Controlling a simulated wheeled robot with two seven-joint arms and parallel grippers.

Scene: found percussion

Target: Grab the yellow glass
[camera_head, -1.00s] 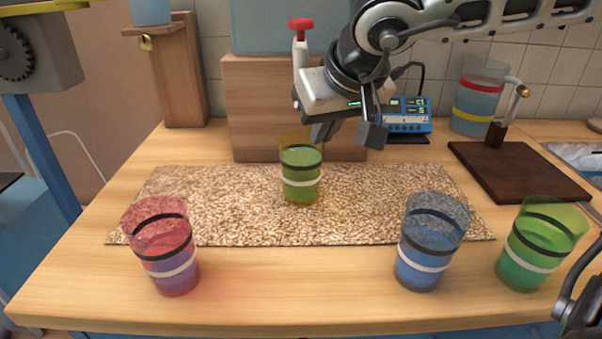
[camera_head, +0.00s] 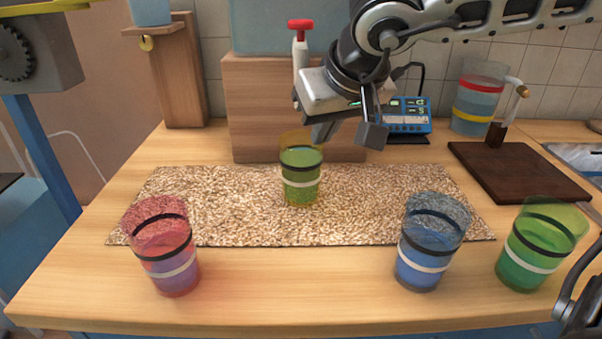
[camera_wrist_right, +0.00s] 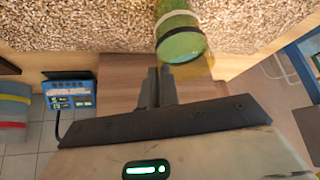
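The yellow glass (camera_head: 300,184), a clear yellow tumbler with green-looking liquid and dark and white bands, stands upright on the speckled mat (camera_head: 220,205). In the right wrist view the yellow glass (camera_wrist_right: 181,42) is at the top, just beyond the fingers. My right gripper (camera_head: 350,132) is open and empty, above and to the right of the glass, near its rim height in the picture. It does not appear to touch the glass. In the right wrist view my right gripper (camera_wrist_right: 158,86) points toward the glass. My left gripper is not in view.
A red glass (camera_head: 165,256) stands front left, with a blue glass (camera_head: 422,262) and a green glass (camera_head: 529,262) front right. A wooden block (camera_head: 247,110) stands behind the yellow glass. A blue device (camera_head: 407,122) and dark board (camera_head: 515,175) are at the right.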

